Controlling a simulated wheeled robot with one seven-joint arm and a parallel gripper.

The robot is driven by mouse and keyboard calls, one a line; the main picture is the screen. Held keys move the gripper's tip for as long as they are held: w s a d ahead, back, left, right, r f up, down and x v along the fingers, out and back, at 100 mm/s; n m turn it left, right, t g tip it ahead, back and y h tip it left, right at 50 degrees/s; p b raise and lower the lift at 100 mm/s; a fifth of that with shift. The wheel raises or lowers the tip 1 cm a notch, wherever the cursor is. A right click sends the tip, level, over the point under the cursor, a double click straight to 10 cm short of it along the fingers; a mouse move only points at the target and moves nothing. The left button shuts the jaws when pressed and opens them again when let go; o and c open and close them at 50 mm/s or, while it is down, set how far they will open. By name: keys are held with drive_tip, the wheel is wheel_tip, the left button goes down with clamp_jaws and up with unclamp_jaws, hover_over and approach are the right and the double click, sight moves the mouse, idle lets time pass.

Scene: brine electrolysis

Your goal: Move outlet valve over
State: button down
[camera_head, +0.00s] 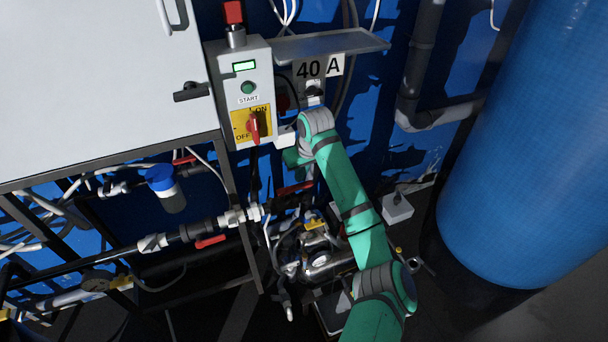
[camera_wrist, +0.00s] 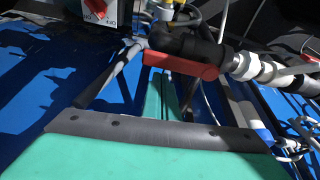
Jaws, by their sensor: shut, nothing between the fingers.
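A valve with a flat red handle (camera_wrist: 180,64) sits on a black pipe fitting (camera_wrist: 188,45) in the wrist view. A red handle that looks like the same one (camera_head: 295,188) shows below the control box in the head view, lying nearly level. My gripper (camera_wrist: 164,82) is shut and empty, its narrow green fingers just below the red handle in the wrist view. I cannot tell whether they touch it. In the head view my arm hides most of the gripper. No label marks which valve is the outlet.
The control box (camera_head: 240,62) with its red switch stands close above the valve. Other red-handled valves (camera_head: 211,241) lie on pipes at the left. Hoses and a pump (camera_head: 318,260) crowd the space below. A blue tank (camera_head: 530,150) stands at the right.

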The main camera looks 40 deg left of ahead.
drive_tip(key=w+a, duration=0.2)
drive_tip(key=a, duration=0.2)
drive_tip(key=v, duration=1)
drive_tip(key=shift+s+d, duration=0.25)
drive_tip(key=shift+s, duration=0.1)
